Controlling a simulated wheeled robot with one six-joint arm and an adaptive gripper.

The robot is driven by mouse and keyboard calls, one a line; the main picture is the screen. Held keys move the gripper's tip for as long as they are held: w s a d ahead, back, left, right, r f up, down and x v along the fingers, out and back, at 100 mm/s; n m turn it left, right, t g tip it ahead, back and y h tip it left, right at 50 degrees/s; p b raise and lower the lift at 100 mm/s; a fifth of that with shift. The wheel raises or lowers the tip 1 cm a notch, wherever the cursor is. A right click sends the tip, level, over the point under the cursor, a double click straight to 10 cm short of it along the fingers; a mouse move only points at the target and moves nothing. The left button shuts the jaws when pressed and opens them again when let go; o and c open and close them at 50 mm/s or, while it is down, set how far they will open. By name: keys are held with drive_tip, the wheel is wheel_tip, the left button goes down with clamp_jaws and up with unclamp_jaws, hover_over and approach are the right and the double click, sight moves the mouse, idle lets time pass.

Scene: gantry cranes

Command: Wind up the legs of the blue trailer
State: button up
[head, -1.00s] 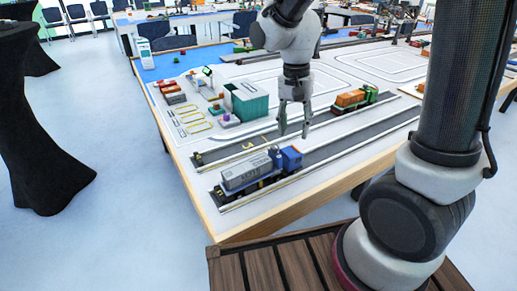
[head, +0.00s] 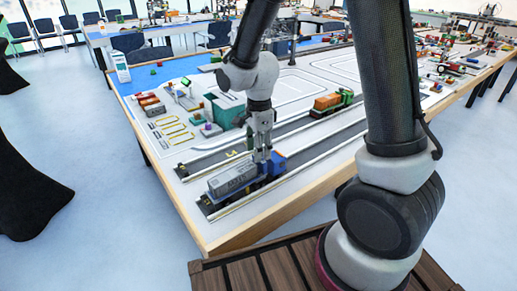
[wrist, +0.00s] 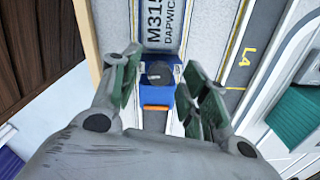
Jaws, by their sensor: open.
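A blue truck cab (head: 278,164) stands in a marked lane, with a grey container (head: 232,181) behind it. The trailer under the container is mostly hidden, and its legs cannot be made out. My gripper (head: 262,157) points down just above the joint between the cab and the container. In the wrist view my open gripper (wrist: 165,86) has one finger on each side of a blue part (wrist: 156,97) with a dark round piece on it. The lettered end of the container (wrist: 165,22) shows beyond. The fingers appear empty; contact cannot be told.
A green truck with an orange load (head: 333,103) stands farther along the lanes. A teal-and-grey box building (head: 223,110) is behind my gripper. The wooden table edge (head: 290,201) runs close in front of the blue truck. The lane right of the cab is clear.

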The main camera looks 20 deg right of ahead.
drive_tip(key=shift+f, duration=0.2)
clamp_jaws()
